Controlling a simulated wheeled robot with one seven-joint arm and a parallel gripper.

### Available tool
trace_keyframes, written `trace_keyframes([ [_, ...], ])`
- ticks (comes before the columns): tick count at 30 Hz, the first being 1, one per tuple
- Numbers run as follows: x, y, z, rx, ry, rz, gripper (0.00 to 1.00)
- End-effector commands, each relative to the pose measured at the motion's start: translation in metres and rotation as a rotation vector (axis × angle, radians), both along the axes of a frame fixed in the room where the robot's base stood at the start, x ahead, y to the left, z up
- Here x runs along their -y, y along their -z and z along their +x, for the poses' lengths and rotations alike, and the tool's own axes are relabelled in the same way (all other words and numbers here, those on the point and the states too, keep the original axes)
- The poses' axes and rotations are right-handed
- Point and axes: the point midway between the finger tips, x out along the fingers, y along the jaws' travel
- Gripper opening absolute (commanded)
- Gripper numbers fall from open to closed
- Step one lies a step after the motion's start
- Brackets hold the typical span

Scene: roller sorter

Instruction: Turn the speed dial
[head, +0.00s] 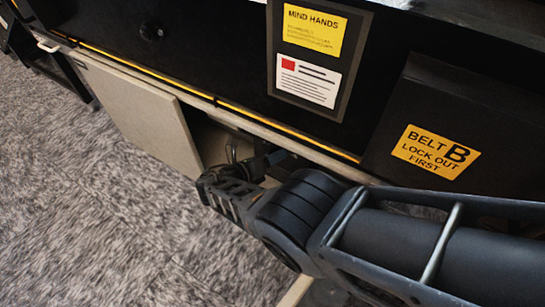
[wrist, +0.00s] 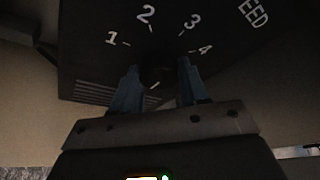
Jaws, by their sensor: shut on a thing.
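The speed dial (wrist: 156,76) is a dark round knob on a black panel (wrist: 90,65) in the wrist view. White numbers 1 to 4 arc around it, and part of the word "SPEED" shows at the upper right. A short pale mark shows at the knob's near side; I cannot tell which number it points to. My gripper (wrist: 158,70) has its two blue fingers on either side of the knob, shut on it. In the head view my arm reaches in below the black machine's edge, and the dial and fingertips are hidden there.
The black machine front (head: 225,60) carries a yellow "MIND HANDS" sign (head: 314,29). A black box (head: 460,115) with a "BELT B" label stands at the right. A pale panel (head: 140,115) hangs below the machine's edge, left of my arm. Grey carpet (head: 70,200) is clear at the left.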

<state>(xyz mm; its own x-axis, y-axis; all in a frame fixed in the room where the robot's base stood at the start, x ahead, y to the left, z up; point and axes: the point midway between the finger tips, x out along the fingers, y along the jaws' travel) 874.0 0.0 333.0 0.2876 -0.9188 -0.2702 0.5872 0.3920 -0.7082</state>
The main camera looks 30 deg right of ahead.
Motion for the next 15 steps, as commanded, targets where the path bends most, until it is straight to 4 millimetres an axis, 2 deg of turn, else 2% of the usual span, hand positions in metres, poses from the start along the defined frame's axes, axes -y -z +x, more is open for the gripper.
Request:
trace_keyframes([
  [5,-0.0003,0.0001,0.0004,0.001,-0.001,0.002,0.14],
  [6,-0.0003,0.0002,0.0004,0.001,-0.001,0.002,0.45],
  [13,-0.0002,0.0001,0.0003,0.001,-0.001,0.002,0.67],
  [15,-0.0002,0.0000,0.0002,0.001,0.000,0.001,0.69],
])
